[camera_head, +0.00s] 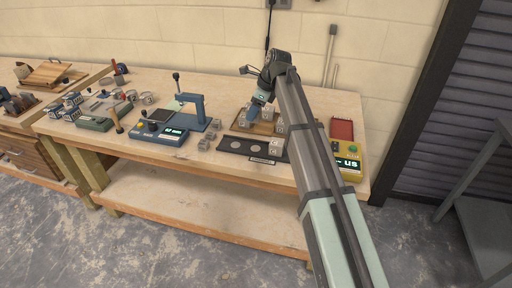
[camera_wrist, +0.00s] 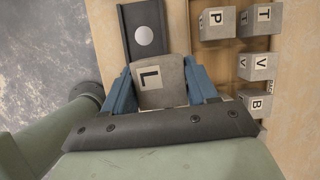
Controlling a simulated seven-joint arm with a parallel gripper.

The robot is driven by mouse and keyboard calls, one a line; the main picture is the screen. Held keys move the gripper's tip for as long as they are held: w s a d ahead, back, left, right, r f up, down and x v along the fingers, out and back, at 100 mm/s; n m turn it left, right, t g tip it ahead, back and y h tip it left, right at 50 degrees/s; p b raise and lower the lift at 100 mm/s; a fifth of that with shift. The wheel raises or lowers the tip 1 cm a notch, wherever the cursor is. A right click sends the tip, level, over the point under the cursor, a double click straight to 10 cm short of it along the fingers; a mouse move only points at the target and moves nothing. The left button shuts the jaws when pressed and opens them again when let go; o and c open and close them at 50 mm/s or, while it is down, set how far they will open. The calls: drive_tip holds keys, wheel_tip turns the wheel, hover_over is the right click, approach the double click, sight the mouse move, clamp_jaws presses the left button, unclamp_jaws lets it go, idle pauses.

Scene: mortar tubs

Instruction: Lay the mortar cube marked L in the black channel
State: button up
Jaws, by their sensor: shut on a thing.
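The grey mortar cube marked L (camera_wrist: 150,78) is between the blue fingers of my gripper (camera_wrist: 160,82) in the wrist view, its letter facing the camera. My gripper is shut on it. In the head view my gripper (camera_head: 256,107) is over the wooden tray area behind the black channel, and the held cube is hard to pick out there. The black channel (camera_head: 230,143) lies on the bench with pale round discs along it. In the wrist view part of the channel (camera_wrist: 130,14), with one disc, shows beyond the cube; the cube and gripper hide what lies behind them.
Cubes marked P (camera_wrist: 214,23), T (camera_wrist: 262,18), V (camera_wrist: 258,65) and B (camera_wrist: 255,101) stand by the wooden tray (camera_wrist: 228,60). A blue device (camera_head: 160,133) is left; a yellow meter (camera_head: 349,160) is right.

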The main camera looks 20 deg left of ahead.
drive_tip(key=shift+m, duration=0.3)
drive_tip(key=shift+s+d+f, duration=0.25)
drive_tip(key=shift+s+f, duration=0.3)
drive_tip(key=shift+f, duration=1.25)
drive_tip(key=shift+s+d+f, duration=0.25)
drive_tip(key=shift+s+f, duration=0.25)
drive_tip(key=shift+f, duration=1.25)
drive_tip(key=shift+s+d+f, duration=0.25)
drive_tip(key=shift+s+f, duration=0.3)
drive_tip(key=shift+f, duration=1.25)
drive_tip(key=o, duration=1.2)
drive_tip(key=shift+f, duration=0.15)
drive_tip(key=shift+o, duration=0.2)
drive_tip(key=v, duration=1.2)
drive_tip(key=shift+o, duration=0.3)
